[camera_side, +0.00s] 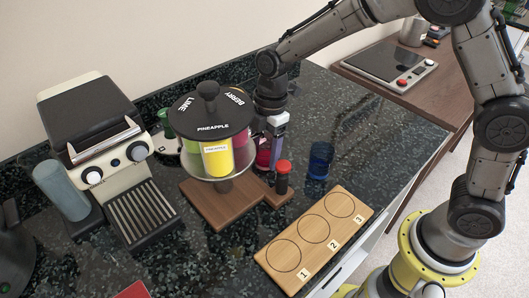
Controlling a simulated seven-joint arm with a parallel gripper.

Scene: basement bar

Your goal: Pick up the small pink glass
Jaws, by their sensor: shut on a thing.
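The small pink glass (263,158) stands low behind the right edge of the round dispenser, which hides part of it. My gripper (270,143) points down from above and is shut on the pink glass. The fingertips are small and partly covered, so the exact grip on the glass is hard to make out. I cannot tell whether the glass touches the counter.
The dispenser (211,104) with its black lid stands close left of my gripper on a wooden base (215,204). A red-capped dark bottle (283,178) and a blue glass (320,160) stand nearby. A numbered wooden board (343,225) lies in front; a coffee machine (93,120) stands left.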

